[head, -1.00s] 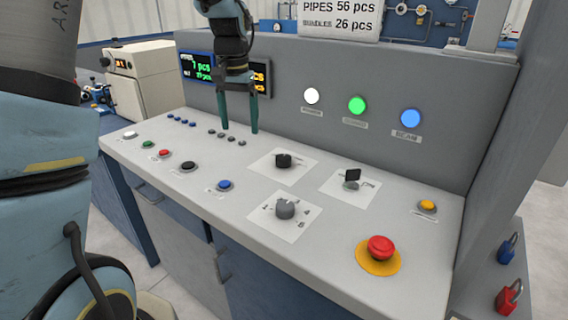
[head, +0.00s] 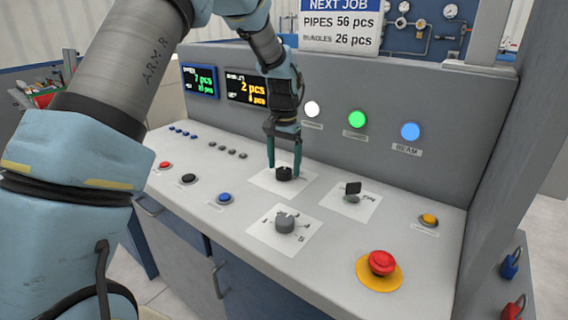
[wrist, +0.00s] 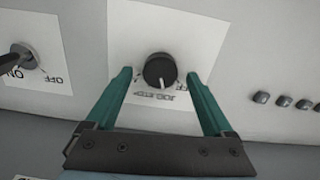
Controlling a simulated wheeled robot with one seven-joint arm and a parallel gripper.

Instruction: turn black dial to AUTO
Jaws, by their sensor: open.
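The black dial (head: 283,173) sits on a white label plate on the sloping grey console. It also shows in the wrist view (wrist: 160,71), with a white mark on its rim pointing towards the picture's bottom. The label lettering there is upside down and too small to read surely. My gripper (head: 284,168) is open over the dial, with one green finger on either side. In the wrist view my gripper (wrist: 159,77) frames the dial with gaps on both sides, and I see no contact.
A black ON/OFF switch (head: 352,190) stands to the right of the dial. A grey knob (head: 285,222) is in front, and a red mushroom button (head: 381,262) is at the front right. Small grey buttons (head: 227,149) lie to the left. The upright panel with lamps (head: 357,119) rises behind.

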